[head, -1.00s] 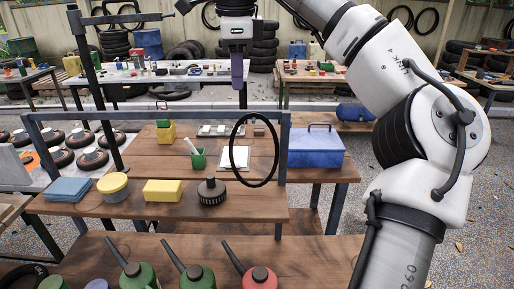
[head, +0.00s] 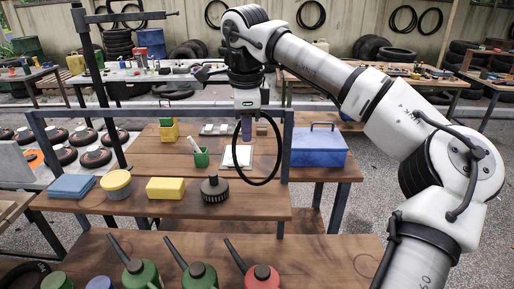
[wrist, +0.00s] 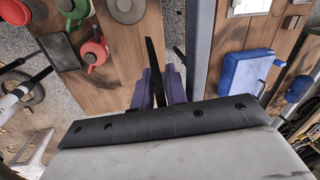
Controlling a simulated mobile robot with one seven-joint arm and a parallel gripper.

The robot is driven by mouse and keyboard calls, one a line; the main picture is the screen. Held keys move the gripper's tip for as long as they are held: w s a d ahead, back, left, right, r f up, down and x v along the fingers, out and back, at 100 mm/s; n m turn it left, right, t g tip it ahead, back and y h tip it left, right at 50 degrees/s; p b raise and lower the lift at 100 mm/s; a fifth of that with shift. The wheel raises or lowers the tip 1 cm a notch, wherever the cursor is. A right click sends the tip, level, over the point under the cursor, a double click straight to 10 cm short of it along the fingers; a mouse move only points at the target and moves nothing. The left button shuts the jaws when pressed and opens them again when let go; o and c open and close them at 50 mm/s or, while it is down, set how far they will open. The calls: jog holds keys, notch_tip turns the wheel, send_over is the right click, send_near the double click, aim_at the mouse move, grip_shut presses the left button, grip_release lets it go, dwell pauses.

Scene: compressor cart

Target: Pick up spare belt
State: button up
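The spare belt is a thin black loop (head: 261,184) hanging upright at the top rail of the wooden bench in the head view. In the wrist view it appears nearly edge-on as a narrow black strip (wrist: 154,65). My gripper (head: 246,139) points down at the upper part of the loop, its purple fingers overlapping it in the head view. In the wrist view the fingers (wrist: 160,84) are apart, with the black strip appearing between them. I see no clear contact with the belt. How the belt is supported is hidden.
The blue-grey rail (head: 190,112) and its post (head: 286,155) stand close beside the belt. A blue toolbox (head: 318,149) is to the right. Oil cans (head: 197,275) stand in front.

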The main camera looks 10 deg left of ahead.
grip_shut()
dwell(0.4)
